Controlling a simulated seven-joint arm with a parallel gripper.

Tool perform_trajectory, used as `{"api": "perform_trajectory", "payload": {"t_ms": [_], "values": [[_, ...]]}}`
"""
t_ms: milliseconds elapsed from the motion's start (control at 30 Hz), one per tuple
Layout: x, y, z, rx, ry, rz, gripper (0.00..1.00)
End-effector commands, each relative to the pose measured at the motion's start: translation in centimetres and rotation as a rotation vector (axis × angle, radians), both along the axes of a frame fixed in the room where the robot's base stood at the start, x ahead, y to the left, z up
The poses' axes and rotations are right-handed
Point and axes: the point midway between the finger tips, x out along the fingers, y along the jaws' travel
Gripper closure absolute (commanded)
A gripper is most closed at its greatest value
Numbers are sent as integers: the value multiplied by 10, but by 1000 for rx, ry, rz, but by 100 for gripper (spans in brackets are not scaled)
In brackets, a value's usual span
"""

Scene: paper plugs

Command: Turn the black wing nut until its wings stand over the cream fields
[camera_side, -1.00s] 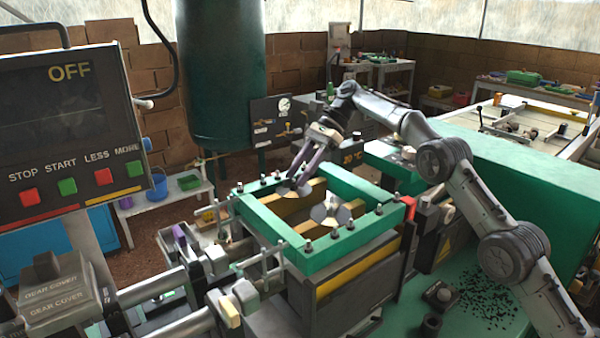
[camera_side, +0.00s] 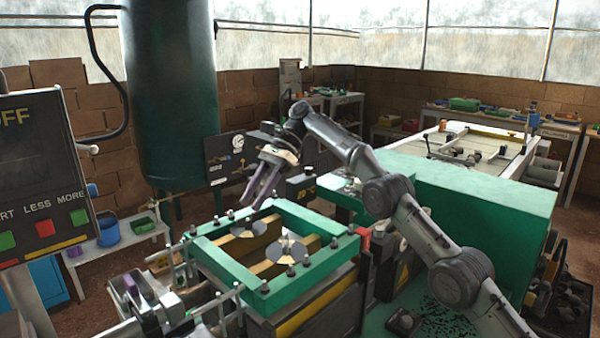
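Two round discs with pale cream and dark fields sit inside the green frame (camera_side: 205,262). The far left disc (camera_side: 243,230) is partly in shade; the near right disc (camera_side: 287,251) shows more clearly. Small dark shapes show at their middles, but the black wing nut is too small to make out, and so is how its wings lie. My gripper (camera_side: 251,204) points down and to the left, above the far left disc. Its two purplish fingers look apart, with nothing seen between them, and clear of the disc.
Several bolts stand up along the green frame's rim, and thin metal posts rise at its left side (camera_side: 178,268). A control panel (camera_side: 35,185) stands at the left. A large green tank (camera_side: 170,95) stands behind. A green housing (camera_side: 470,205) fills the right.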

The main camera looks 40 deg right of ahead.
Motion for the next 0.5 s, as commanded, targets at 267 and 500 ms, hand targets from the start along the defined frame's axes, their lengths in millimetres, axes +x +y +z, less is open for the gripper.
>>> {"api": "perform_trajectory", "payload": {"t_ms": [267,500], "values": [[-17,-2,21,0,-3,-1,60],[-46,-3,55,0,-2,-1,60]]}}
